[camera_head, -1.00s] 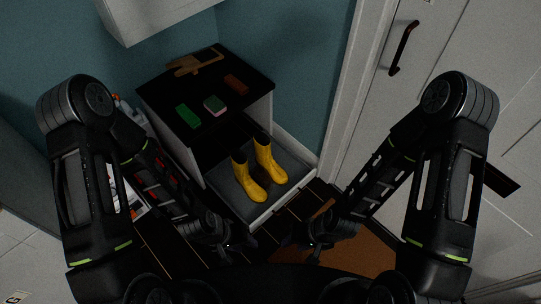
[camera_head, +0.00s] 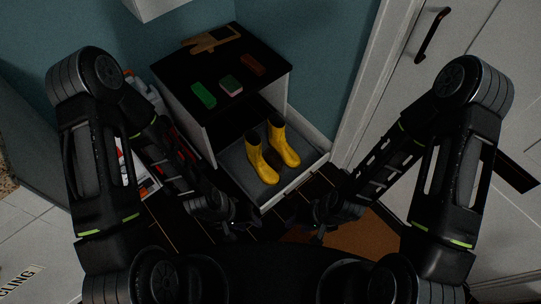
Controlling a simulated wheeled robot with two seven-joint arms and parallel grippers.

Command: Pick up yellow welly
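The left welly (camera_head: 262,163) is a little nearer to me than the right welly (camera_head: 284,148). My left gripper (camera_head: 248,226) is below and left of the wellies in the picture, apart from them. My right gripper (camera_head: 316,222) is below and right of them, also apart. Both grippers are dark against a dark floor, so their finger gaps are hard to make out. Nothing is seen held in either.
A white door (camera_head: 470,60) is at right. A brown mat (camera_head: 362,240) lies in front.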

